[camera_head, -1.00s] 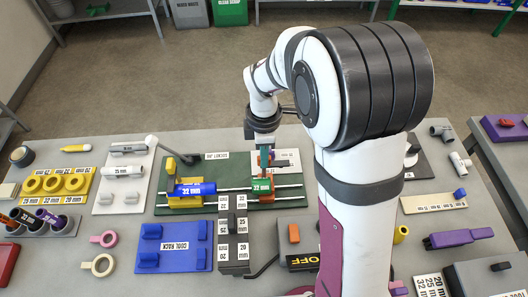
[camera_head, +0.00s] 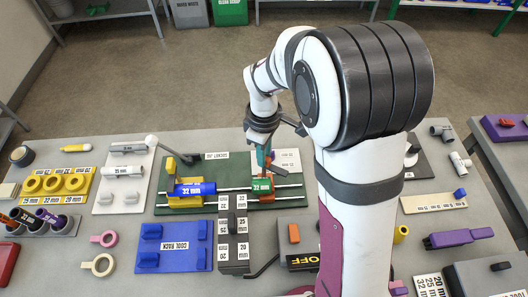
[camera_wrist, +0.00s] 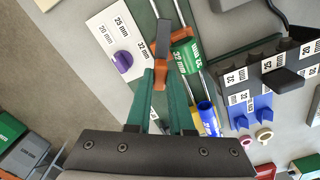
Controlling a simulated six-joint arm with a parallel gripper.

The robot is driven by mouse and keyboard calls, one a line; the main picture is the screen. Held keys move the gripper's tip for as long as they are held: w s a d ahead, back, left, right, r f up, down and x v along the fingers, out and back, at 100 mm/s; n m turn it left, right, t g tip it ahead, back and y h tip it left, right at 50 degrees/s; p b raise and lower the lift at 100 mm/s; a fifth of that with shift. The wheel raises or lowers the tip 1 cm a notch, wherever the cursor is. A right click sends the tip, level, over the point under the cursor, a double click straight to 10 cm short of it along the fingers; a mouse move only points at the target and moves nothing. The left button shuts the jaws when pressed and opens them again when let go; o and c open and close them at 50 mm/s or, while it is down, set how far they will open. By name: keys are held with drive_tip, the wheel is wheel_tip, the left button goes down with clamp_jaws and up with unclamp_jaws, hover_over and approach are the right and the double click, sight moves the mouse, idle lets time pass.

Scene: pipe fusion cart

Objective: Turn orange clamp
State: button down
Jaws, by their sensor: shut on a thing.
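The orange clamp (camera_head: 261,194) is on the rails of the green fixture (camera_head: 225,205), around a green pipe piece marked 32 mm (camera_head: 262,184). In the wrist view, the green piece (camera_wrist: 182,55) sits by the clamp's orange base (camera_wrist: 181,36). My gripper (camera_head: 264,158) is over the clamp. In the wrist view, its two teal fingers close on the clamp's orange and grey handle (camera_wrist: 162,56). The fingers partly hide the handle's lower end. A blue 32 mm pipe (camera_head: 193,189) sits in a yellow clamp (camera_head: 186,202) to the left, apart from the green piece.
A white size card with a purple knob (camera_wrist: 122,61) lies beside the clamp. A grey block with 32 mm labels (camera_head: 234,252) and the blue cool rack (camera_head: 150,260) stand in front of the fixture. My arm hides part of the table at right.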

drive_tip(key=m, duration=0.6)
drive_tip(key=shift+m, duration=0.3)
drive_tip(key=m, duration=0.5)
drive_tip(key=shift+m, duration=0.3)
drive_tip(key=c, duration=0.8)
unclamp_jaws()
wheel_tip(320, 180, up, 16)
